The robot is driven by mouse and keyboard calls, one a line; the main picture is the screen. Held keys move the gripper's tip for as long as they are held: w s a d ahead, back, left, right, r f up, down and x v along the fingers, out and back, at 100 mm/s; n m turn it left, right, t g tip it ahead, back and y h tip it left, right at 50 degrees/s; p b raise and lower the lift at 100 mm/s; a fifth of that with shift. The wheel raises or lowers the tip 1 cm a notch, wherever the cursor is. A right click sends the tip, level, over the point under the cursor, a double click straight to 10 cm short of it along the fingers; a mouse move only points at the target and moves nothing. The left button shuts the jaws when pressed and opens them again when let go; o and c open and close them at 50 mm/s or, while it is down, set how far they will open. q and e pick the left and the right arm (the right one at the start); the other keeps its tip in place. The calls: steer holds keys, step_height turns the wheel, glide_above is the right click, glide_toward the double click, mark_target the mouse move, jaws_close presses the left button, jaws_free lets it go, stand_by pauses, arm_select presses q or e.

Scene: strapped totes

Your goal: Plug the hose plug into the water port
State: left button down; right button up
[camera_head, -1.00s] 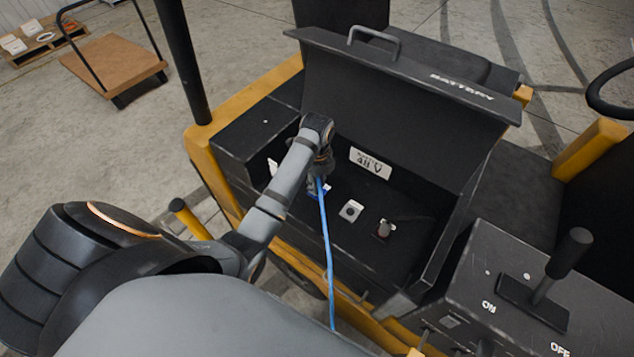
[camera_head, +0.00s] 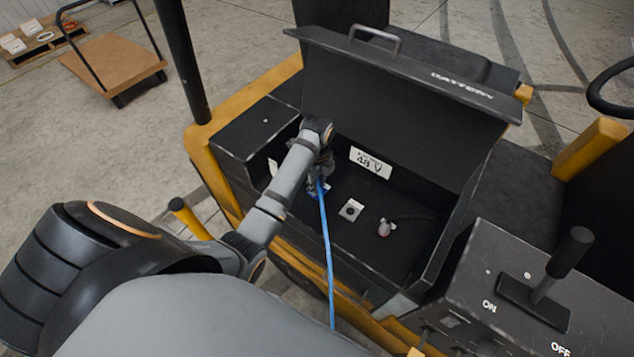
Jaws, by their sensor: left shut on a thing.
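My left gripper (camera_head: 319,178) reaches down into the open battery compartment, at its left part. It is shut on the hose plug (camera_head: 319,188), of which only a little blue shows below the wrist. A blue hose (camera_head: 327,245) runs from it over the compartment's front edge and down. The water port is not clearly visible; the gripper and wrist cover the spot beneath them, so I cannot tell whether the plug is in it. My right gripper is not in view.
The battery lid (camera_head: 400,110) stands open behind. A lever panel (camera_head: 500,290) is at the lower right. A yellow frame (camera_head: 215,160) borders the left.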

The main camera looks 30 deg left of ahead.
arm_select(q)
steer(key=shift+f, duration=0.2)
steer(key=c, duration=1)
jaws_free()
